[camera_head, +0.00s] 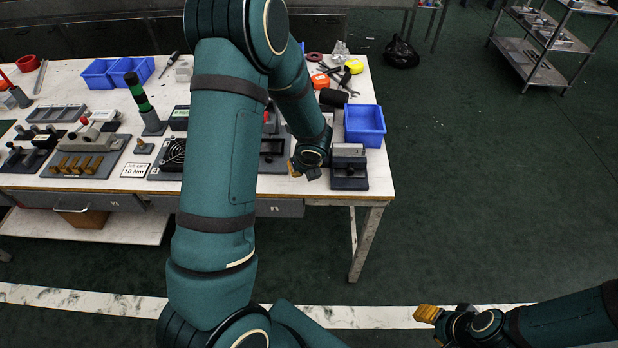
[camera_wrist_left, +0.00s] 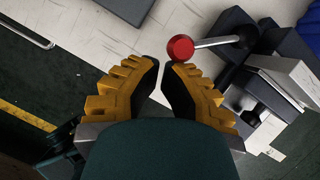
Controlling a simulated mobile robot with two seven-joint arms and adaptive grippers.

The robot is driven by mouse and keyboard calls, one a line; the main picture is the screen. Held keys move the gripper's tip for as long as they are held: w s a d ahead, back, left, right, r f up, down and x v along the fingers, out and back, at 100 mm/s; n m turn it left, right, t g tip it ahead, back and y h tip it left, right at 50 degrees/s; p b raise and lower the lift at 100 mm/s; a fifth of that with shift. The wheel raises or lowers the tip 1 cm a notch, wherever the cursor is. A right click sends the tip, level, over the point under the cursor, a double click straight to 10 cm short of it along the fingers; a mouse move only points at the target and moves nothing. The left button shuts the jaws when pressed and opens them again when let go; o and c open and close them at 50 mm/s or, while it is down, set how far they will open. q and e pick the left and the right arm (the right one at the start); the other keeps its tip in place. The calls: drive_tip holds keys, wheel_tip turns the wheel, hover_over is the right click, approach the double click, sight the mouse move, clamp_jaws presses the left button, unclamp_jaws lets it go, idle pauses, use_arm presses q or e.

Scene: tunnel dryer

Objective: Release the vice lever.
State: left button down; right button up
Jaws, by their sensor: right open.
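The vice (camera_head: 349,182), dark with light grey jaws, stands at the right front of the workbench. It also shows at the right of the left wrist view (camera_wrist_left: 270,95). Its lever (camera_wrist_left: 218,41) is a metal rod ending in a red ball knob (camera_wrist_left: 180,47). I cannot make out the lever in the head view. My left gripper (camera_head: 300,172) is just left of the vice. In the left wrist view its yellow fingers (camera_wrist_left: 163,66) have a narrow empty gap, with the knob just beyond the right fingertip. My right gripper (camera_head: 428,313) is open and empty, low over the floor, away from the bench.
A blue bin (camera_head: 364,125) stands behind the vice. Two more blue bins (camera_head: 118,72), a green-topped post (camera_head: 145,105) and several fixtures cover the left of the workbench (camera_head: 385,185). Tools lie at the back right.

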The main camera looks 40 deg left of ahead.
use_arm(q)
drive_tip(key=shift+a+m+t, duration=0.3)
drive_tip(key=shift+a+m, duration=0.45)
drive_tip(key=shift+m, duration=0.05)
drive_tip(key=shift+w+a+m+h, duration=0.1)
drive_tip(key=shift+a+m+h, duration=0.15)
drive_tip(key=shift+m+h, duration=0.05)
drive_tip(key=shift+w+a, duration=0.2)
drive_tip(key=shift+a, duration=0.3)
use_arm(e)
drive_tip(key=shift+s+d, duration=0.15)
drive_tip(key=shift+s, duration=0.45)
use_arm(q)
drive_tip(key=shift+a, duration=0.1)
